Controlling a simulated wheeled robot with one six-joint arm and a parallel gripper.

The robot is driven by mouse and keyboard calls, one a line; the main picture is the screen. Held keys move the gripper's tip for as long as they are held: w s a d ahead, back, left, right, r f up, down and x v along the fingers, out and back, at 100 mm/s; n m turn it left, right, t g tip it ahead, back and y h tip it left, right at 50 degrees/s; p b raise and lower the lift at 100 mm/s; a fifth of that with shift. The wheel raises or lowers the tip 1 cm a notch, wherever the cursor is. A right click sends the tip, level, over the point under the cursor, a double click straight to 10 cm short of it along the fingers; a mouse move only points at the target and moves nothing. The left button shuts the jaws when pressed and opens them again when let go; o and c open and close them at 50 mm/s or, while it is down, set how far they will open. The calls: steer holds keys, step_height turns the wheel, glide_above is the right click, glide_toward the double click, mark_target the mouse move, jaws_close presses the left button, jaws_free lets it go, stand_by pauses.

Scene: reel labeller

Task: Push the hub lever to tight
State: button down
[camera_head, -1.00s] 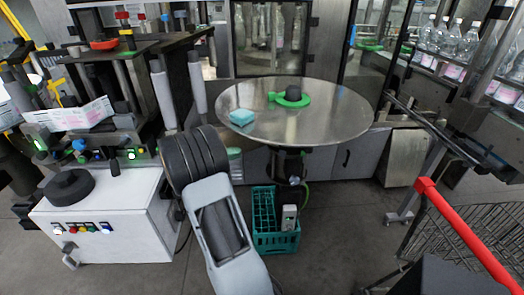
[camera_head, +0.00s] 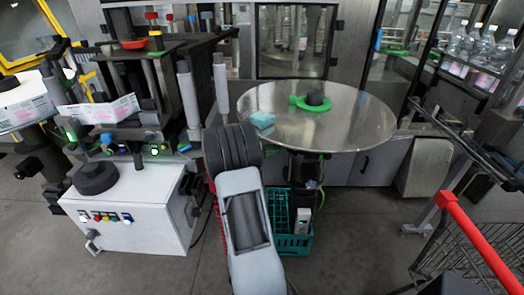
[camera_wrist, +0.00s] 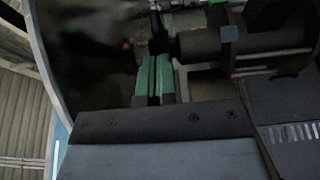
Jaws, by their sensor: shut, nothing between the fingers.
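My gripper (camera_wrist: 155,80) shows in the wrist view as two green fingers pressed together, with nothing between them. A dark cylinder (camera_wrist: 255,42) with a small grey-blue tab lies just right of the fingertips. A black part stands right at the tips; I cannot tell whether they touch. I cannot single out the hub lever for certain in either view. In the head view the labeller (camera_head: 125,120) stands at the left, with a white label web (camera_head: 105,108), and a label reel (camera_head: 25,98) at the far left. My gripper is hidden there behind my arm.
A white cabinet (camera_head: 130,215) with coloured buttons stands below the labeller. A round steel table (camera_head: 350,125) holds a blue sponge (camera_head: 262,119) and a green piece (camera_head: 314,107). A green crate (camera_head: 292,243) is on the floor. A red-handled cart (camera_head: 470,230) is at the right.

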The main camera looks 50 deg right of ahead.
steer(key=shift+p+x, duration=0.3)
steer(key=shift+x, duration=1.45)
steer(key=shift+f, duration=0.1)
